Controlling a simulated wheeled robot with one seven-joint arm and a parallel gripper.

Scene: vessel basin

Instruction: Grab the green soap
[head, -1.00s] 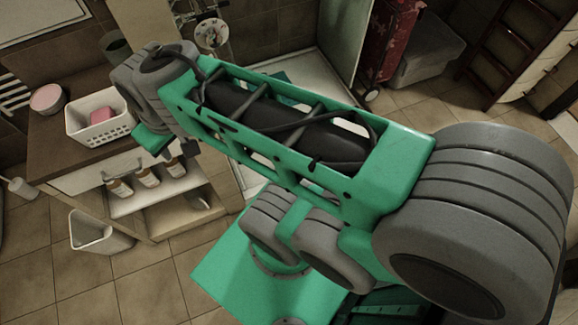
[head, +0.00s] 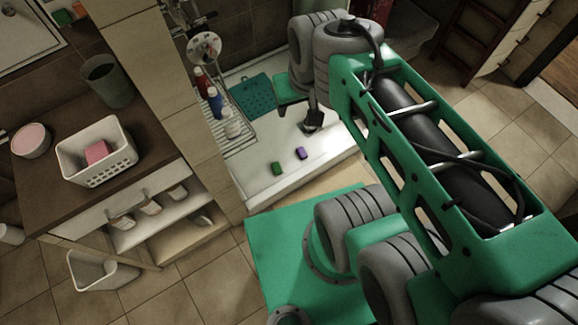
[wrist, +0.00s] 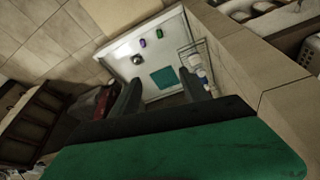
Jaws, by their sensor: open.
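The green soap (head: 276,168) lies on the white shower tray floor (head: 262,190), near its front edge. A purple soap (head: 301,153) lies just to its right. In the wrist view the green soap (wrist: 159,33) is small and far off, beyond the fingertips, with the purple soap (wrist: 143,43) beside it. My gripper (wrist: 158,95) is open, its two dark fingers apart with nothing between them. It is above the shower tray and well clear of both soaps. In the head view my arm hides part of the tray.
A teal mat (head: 251,95) lies in the tray. A wire rack (head: 226,128) with several bottles stands along its left side. A tiled partition (head: 170,90) separates it from a counter with a white basket (head: 100,170) holding a pink item. A wooden ladder (head: 478,35) stands at the back right.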

